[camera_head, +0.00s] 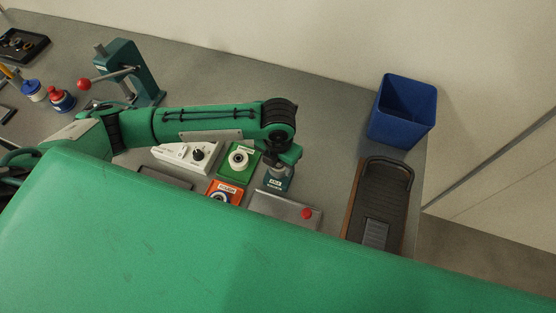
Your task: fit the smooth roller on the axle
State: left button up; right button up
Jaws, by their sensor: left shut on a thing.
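My left gripper (279,167) points down over a small teal block with a white label (276,185) that seems to read "AXLE". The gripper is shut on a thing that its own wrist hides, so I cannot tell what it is. The axle itself is hidden too, and I cannot tell whether the held thing touches it. A whitish round part with a dark centre (238,158) sits on a green tray (228,176) just left of the gripper. An orange labelled tray (212,187) with a ring-like part lies nearer. My right gripper does not show.
A white box with a black knob (178,155) and a grey plate with a red button (270,206) flank the trays. A green lever press (131,70) stands back left. A blue bin (402,110) and a black tray (380,195) are at right. My green body part covers the foreground.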

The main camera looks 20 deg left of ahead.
pick_arm(q)
jog(key=shift+f+b, duration=0.3)
jog(key=shift+f, duration=0.35)
jog(key=o, duration=0.8)
jog(key=shift+c, duration=0.2)
jog(key=shift+r, duration=0.15)
notch_tip(320, 180, up, 9)
jog(key=p, duration=0.8)
jog(key=shift+f+p, duration=0.2)
jog(key=shift+p, duration=0.1)
notch_tip(320, 180, up, 2)
jog(key=shift+r+p, duration=0.1)
jog(key=shift+p, duration=0.3)
jog(key=shift+s, duration=0.1)
